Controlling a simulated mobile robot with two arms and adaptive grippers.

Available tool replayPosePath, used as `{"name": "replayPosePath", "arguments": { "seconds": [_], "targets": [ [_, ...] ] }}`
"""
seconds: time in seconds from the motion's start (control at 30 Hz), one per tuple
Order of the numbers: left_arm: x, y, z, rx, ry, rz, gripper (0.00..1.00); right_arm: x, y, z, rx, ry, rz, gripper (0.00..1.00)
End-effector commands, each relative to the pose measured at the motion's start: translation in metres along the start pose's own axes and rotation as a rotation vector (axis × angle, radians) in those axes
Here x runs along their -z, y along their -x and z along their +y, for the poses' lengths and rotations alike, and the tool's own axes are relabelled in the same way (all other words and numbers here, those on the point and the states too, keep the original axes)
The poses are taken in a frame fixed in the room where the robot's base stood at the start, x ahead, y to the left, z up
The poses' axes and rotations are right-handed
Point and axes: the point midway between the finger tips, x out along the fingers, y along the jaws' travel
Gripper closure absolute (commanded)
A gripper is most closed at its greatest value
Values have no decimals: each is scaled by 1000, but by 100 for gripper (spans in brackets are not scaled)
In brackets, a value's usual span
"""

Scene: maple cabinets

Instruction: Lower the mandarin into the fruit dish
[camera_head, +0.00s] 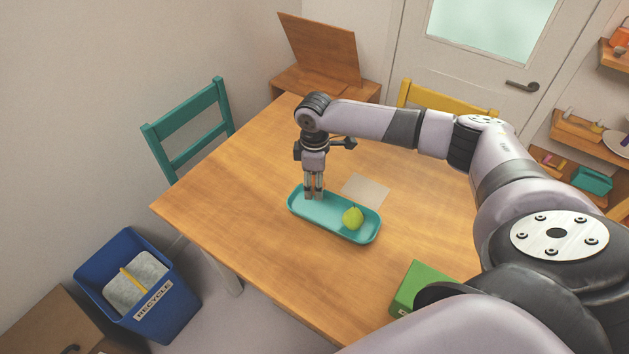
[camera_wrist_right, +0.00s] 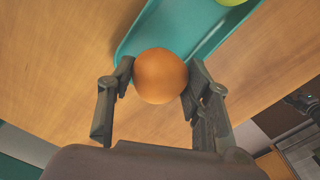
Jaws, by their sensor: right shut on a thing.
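The fruit dish (camera_head: 328,213) is a long teal tray on the wooden table, with a yellow-green fruit (camera_head: 352,218) near its right end. My right gripper (camera_head: 314,194) points down over the left end of the dish. In the right wrist view, the orange mandarin (camera_wrist_right: 160,76) sits between the two fingers of the gripper (camera_wrist_right: 160,84), which is shut on it. The teal dish (camera_wrist_right: 184,30) lies beyond the mandarin there, with part of the yellow-green fruit (camera_wrist_right: 230,2) at the top edge. In the head view, the mandarin cannot be made out. My left gripper is not in view.
A pale square sheet (camera_head: 365,191) lies behind the dish, and a green box (camera_head: 418,287) stands near the table's front right. Teal (camera_head: 190,125) and yellow (camera_head: 448,100) chairs stand at the table's far sides. The left of the tabletop is clear.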

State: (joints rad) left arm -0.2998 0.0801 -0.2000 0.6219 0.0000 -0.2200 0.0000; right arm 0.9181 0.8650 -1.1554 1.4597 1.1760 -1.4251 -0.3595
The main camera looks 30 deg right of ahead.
Motion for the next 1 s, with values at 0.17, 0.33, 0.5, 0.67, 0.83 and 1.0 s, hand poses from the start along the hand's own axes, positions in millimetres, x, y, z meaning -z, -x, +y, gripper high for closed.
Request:
{"name": "replayPosePath", "arguments": {
  "seconds": [0.17, 0.33, 0.5, 0.67, 0.83, 1.0],
  "targets": [
    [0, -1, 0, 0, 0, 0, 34, 0, -3, 0, 0, 0, 0, 85],
    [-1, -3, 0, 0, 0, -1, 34, 0, -11, 0, 0, -1, -1, 85],
    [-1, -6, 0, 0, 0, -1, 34, 0, -19, 0, 0, -1, 1, 85],
    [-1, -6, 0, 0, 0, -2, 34, 0, -22, 0, 0, -1, 1, 85],
    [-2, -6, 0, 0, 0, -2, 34, 0, -22, 0, 0, 0, 1, 85],
    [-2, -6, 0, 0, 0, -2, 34, 0, -22, 0, 0, 0, 1, 85]
  ]
}}
